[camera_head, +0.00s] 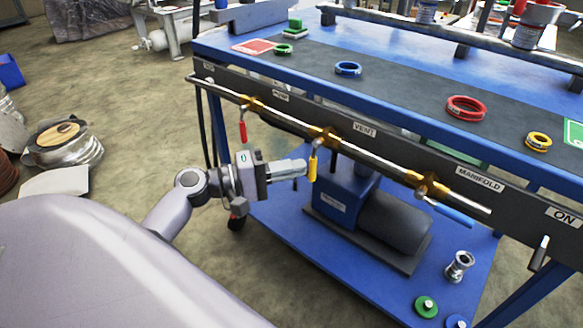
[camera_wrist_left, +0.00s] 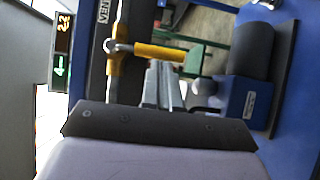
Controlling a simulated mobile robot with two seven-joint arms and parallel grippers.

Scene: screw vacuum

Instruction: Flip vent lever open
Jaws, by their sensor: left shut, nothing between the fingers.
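The vent lever (camera_head: 312,166) has a yellow handle and hangs down from a brass valve (camera_head: 323,138) on the pipe, just left of and below the VENT label (camera_head: 364,129). In the left wrist view the yellow handle (camera_wrist_left: 160,52) points right, across the picture, from its valve. My left gripper (camera_head: 301,168) is shut and empty, with its fingertips right beside the yellow handle. In the left wrist view the closed fingers (camera_wrist_left: 163,70) end just below the handle; whether they touch it, I cannot tell. My right gripper is not in view.
A red lever (camera_head: 242,129) hangs at left on the same pipe, and a blue lever (camera_head: 449,213) lies along it at right. A dark pump (camera_head: 394,220) stands on the blue lower shelf. Coloured rings, including a red one (camera_head: 466,108), lie on the blue bench top.

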